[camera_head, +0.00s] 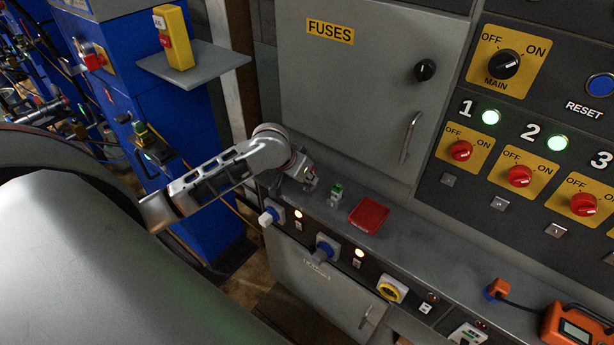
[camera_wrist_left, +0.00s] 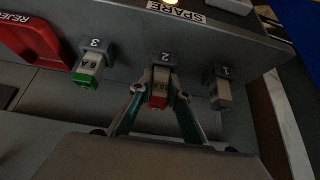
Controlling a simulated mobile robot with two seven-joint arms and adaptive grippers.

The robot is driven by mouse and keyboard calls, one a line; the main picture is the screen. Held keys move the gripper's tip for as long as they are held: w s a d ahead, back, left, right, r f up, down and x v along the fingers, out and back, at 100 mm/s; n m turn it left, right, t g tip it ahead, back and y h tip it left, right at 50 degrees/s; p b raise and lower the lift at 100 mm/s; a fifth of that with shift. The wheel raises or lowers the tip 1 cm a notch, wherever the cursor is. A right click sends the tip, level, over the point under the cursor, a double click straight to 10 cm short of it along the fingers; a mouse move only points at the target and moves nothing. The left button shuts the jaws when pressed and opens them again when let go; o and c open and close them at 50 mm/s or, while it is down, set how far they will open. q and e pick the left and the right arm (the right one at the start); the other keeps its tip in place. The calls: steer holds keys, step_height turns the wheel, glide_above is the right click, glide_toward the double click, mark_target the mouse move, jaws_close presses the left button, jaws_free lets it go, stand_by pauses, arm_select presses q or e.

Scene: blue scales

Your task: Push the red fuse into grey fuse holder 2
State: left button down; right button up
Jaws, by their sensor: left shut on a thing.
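In the left wrist view my left gripper (camera_wrist_left: 158,88) is shut on the red fuse (camera_wrist_left: 158,102), a grey body with a red end, one finger on each side. The fuse's far end is at grey fuse holder 2 (camera_wrist_left: 165,60), in line with it. The fingers hide part of the joint, so I cannot tell how deep the fuse sits. In the head view my left gripper (camera_head: 306,176) is low at the ledge, left of the green fuse, and the red fuse is hidden there. My right gripper is not in view.
A green-ended fuse (camera_wrist_left: 88,72) is in holder 3, and holder 1 (camera_wrist_left: 218,76) has a grey piece at it. A red reject tray (camera_head: 368,215) lies on the ledge (camera_head: 420,255). The FUSES cabinet (camera_head: 360,90) is shut behind. Blue plugs (camera_head: 325,249) stick out below.

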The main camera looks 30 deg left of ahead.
arm_select(q)
steer(key=shift+s+d+f, duration=0.1)
steer(key=shift+s+f, duration=0.2)
steer(key=shift+f, duration=0.3)
steer(key=shift+s+d+f, duration=0.1)
steer(key=shift+s+f, duration=0.15)
steer(key=shift+f, duration=0.3)
steer(key=c, duration=1.9)
jaws_free()
steer(key=shift+o, duration=0.3)
steer(key=shift+w+f, duration=0.3)
steer(key=shift+w, duration=0.05)
steer(key=shift+r, duration=0.1)
steer(key=w+r+v, duration=0.1)
steer(key=v, duration=1.1)
steer(key=shift+r, duration=0.35)
steer(key=shift+w+a, duration=0.1)
